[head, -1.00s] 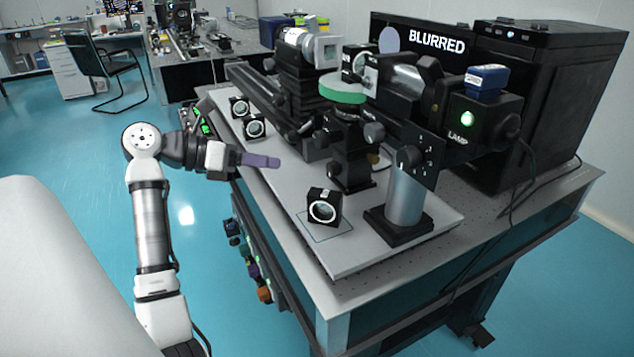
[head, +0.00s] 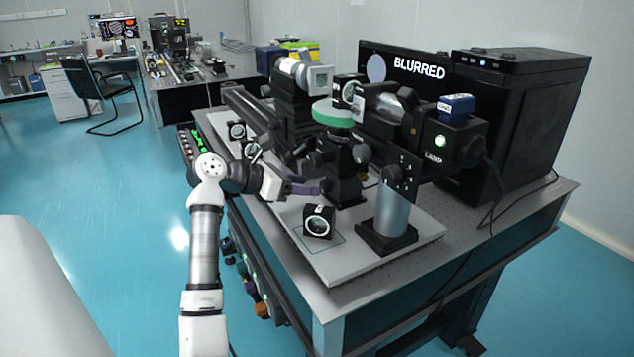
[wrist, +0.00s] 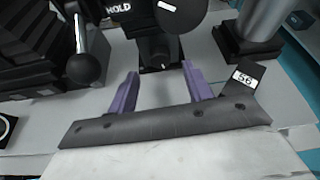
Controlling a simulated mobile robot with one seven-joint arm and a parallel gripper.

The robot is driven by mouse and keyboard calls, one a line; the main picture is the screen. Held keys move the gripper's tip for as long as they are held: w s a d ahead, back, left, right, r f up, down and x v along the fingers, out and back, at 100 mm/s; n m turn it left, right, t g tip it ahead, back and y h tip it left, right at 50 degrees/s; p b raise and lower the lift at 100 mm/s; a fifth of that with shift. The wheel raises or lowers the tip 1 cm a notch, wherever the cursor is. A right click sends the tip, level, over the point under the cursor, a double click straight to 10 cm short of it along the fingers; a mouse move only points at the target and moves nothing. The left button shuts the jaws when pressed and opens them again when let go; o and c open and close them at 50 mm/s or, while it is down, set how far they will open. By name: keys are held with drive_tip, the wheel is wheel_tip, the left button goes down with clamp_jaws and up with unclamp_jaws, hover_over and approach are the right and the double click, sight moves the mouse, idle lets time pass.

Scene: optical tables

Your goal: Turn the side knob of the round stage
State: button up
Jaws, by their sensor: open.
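The round stage (head: 333,112) has a green disc top on a black post in the head view. A dark round knob (head: 361,153) shows on the right side of its post. In the wrist view a black round knob with a white mark (wrist: 180,12) shows at the top edge, partly cut off; it looks like the same knob. My gripper (head: 318,188) is beside the stage's lower post. In the wrist view its two purple fingers (wrist: 160,72) are apart, with nothing between them. The fingers are short of the black post foot and below the knob in the picture.
A ball-ended lever (wrist: 83,68) stands left of my fingers. A small cube mount (head: 319,222), labelled 56 in the wrist view (wrist: 243,77), sits close on the right. A silver post (head: 391,210) stands farther right. The screen (head: 418,70) reads BLURRED.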

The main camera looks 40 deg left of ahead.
sight(322, 187)
drive_tip(key=shift+p+x, duration=0.35)
drive_tip(key=shift+x, duration=1.75)
drive_tip(key=shift+c, duration=0.2)
drive_tip(key=c, duration=0.9)
drive_tip(key=n+h, duration=0.2)
drive_tip(key=n, duration=0.1)
drive_tip(key=shift+a+g, duration=0.1)
drive_tip(key=shift+g, duration=0.3)
drive_tip(key=o, duration=0.9)
drive_tip(key=shift+o, duration=0.2)
